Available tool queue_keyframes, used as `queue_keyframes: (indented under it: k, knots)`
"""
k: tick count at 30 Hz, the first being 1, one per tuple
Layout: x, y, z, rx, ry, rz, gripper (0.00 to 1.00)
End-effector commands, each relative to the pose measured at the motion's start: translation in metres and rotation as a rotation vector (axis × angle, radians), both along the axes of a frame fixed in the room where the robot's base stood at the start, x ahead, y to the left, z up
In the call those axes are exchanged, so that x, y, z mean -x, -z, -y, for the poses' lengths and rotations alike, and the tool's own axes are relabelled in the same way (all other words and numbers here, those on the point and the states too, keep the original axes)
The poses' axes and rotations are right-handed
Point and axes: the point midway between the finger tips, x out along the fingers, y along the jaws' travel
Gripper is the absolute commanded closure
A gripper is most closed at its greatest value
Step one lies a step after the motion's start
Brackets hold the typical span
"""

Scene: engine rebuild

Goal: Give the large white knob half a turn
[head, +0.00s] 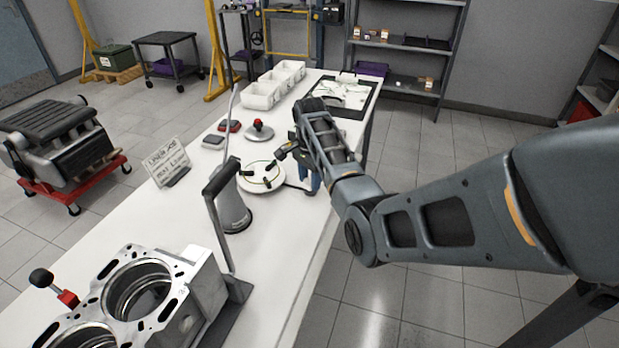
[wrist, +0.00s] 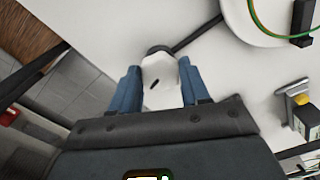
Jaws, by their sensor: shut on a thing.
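The large white knob (wrist: 160,72) sits between my gripper's two blue fingers in the wrist view. It has a short dark slanted mark on its face and a dark round part at its far edge. My gripper (wrist: 158,85) is shut on the knob, one finger on each side. In the head view my gripper (head: 308,180) points down at the table's right side, and its own wrist and fingers hide the knob there.
A round white plate (head: 250,187) with a green ring and black clamps lies just left of my gripper. A grey can (head: 233,212) with a lever tool (head: 213,195) and an engine block (head: 205,290) stand nearer. White bins (head: 262,95) stand farther back on the white table.

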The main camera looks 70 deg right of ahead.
Motion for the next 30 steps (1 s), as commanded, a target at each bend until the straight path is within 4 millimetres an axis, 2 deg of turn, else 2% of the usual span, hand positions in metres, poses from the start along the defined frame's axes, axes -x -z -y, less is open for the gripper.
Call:
queue_keyframes:
  k: [30]
  knots:
    - [0.0021, -0.0011, 0.001, 0.002, -0.966, 0.001, 0.85]
